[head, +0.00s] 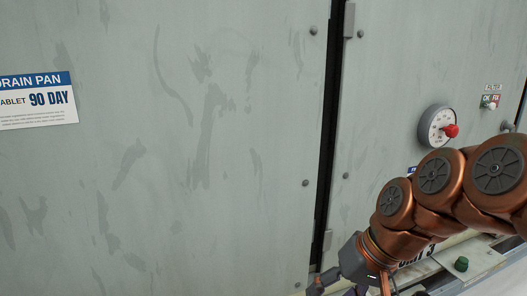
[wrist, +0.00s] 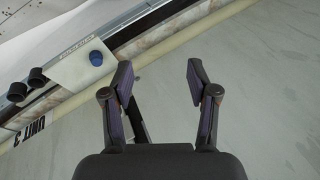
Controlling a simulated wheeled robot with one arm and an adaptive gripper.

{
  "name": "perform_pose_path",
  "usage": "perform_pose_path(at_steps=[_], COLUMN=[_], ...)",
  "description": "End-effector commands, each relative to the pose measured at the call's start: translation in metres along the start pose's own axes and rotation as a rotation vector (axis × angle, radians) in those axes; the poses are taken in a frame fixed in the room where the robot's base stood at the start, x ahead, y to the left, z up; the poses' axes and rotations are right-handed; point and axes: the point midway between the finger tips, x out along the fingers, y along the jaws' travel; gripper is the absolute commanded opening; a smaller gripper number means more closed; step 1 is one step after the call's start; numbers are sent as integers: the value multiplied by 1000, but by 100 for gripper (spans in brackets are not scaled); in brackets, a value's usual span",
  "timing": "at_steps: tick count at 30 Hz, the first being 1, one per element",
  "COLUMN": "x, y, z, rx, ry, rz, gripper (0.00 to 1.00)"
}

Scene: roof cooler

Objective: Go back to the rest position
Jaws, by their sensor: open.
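My gripper (wrist: 158,90) is open and empty in the wrist view, its two dark fingers apart with a grey-green panel surface behind them. In the head view my copper-coloured arm reaches in from the right edge. My gripper's end (head: 335,285) shows there at the bottom, partly cut off by the picture's edge, low in front of the grey cooler panel (head: 230,150). Nothing is seen between the fingers.
A green button (head: 461,264) sits on a ledge below my arm. A drain pan label (head: 38,100) is at the left. A blue knob (wrist: 96,58) shows in the wrist view.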

Motion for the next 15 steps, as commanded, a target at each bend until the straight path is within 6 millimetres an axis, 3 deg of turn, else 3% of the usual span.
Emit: perform_pose_path(at_steps=[3, 9, 15], x=[19, 38, 42], y=[18, 59, 87], z=[50, 124, 168], rx=[-7, 6, 29], ry=[-93, -223, -298], rz=[117, 291, 390], gripper=[59, 59, 59])
